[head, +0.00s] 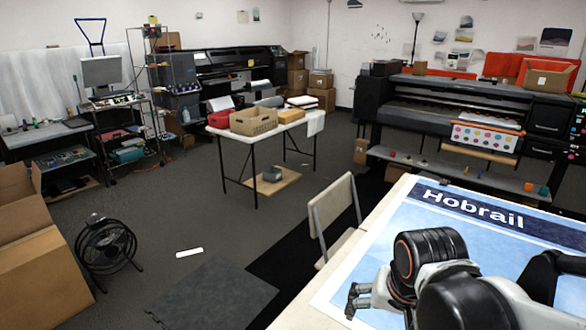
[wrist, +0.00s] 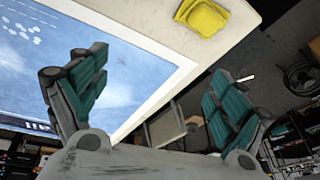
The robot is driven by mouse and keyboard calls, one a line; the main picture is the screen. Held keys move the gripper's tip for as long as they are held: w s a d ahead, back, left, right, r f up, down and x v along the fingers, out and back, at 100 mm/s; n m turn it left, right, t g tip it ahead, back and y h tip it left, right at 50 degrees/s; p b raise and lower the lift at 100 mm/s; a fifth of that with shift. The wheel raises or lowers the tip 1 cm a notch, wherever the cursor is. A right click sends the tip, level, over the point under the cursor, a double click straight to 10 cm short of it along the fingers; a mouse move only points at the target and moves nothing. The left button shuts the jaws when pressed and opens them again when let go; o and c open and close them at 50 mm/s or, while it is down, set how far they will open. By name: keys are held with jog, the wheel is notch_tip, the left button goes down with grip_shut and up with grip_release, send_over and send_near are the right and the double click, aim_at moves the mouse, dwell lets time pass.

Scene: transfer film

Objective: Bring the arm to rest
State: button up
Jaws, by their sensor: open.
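My arm shows at the lower right in the head view, bent above a table (head: 393,207) that carries a blue printed sheet (head: 405,240) marked "Hobrail". My gripper (head: 358,300) is at the left end of the arm, over the near part of the sheet. In the wrist view my gripper (wrist: 150,100) has its two teal-padded fingers spread wide apart, with nothing between them. The sheet (wrist: 110,60) and the table's pale edge lie beyond the fingers. A yellow object (wrist: 203,17) lies on the table near its edge in the wrist view; I cannot tell what it is.
A chair (head: 333,205) stands close against the table's left side. A folding table (head: 262,135) with boxes is farther back. A fan (head: 105,245) and cardboard boxes (head: 40,260) stand at the left. A large printer (head: 470,115) stands behind. Open floor lies between.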

jog(key=s+d+r+n+t+p, duration=0.1)
jog(key=s+d+r+n+t, duration=0.1)
jog(key=r, duration=0.5)
jog(key=s+n+t, duration=0.1)
jog(key=s, duration=0.1)
jog(key=shift+s+d+n, duration=0.35)
jog(key=shift+s+n, duration=0.05)
jog(key=shift+c, duration=0.2)
